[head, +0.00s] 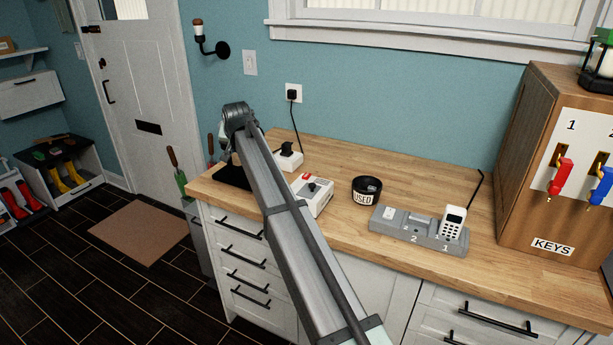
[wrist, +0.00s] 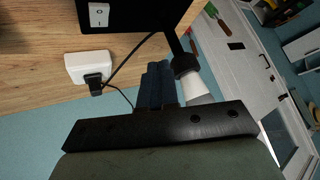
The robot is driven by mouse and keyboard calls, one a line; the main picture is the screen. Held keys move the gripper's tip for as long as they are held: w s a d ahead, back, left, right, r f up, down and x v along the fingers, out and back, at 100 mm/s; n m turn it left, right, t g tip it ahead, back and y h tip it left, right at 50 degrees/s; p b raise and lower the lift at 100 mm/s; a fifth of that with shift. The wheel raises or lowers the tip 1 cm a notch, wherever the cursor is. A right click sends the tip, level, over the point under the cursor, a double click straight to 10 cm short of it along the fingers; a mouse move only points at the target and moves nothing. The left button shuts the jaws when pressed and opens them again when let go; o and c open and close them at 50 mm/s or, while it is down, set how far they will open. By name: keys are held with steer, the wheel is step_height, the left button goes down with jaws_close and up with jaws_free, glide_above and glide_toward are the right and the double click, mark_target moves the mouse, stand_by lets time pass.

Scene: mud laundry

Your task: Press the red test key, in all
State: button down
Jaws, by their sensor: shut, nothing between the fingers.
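In the head view, my arm hides most of the gripper. The red patch is not visible in the wrist view.
A white socket block (head: 290,160) with a black plug stands behind the box. Right of it are a black "USED" bowl (head: 367,190) and a grey dock (head: 405,228) holding a white handset (head: 453,228). A wooden key cabinet (head: 530,170) with red and blue keys stands at right.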

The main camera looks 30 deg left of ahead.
steer(key=w+d+t+h, duration=0.2)
steer(key=w+d+h, duration=0.25)
steer(key=d, duration=0.55)
step_height(320, 180, up, 4)
steer(key=f+h, duration=0.1)
steer(key=h, duration=0.4)
glide_above(304, 176)
steer(key=shift+r+t, duration=0.25)
steer(key=shift+t, duration=0.15)
steer(key=shift+f+y, duration=0.2)
steer(key=shift+y, duration=0.05)
steer(key=shift+f, duration=4.2)
steer(key=shift+f, duration=0.15)
steer(key=shift+f, duration=0.3)
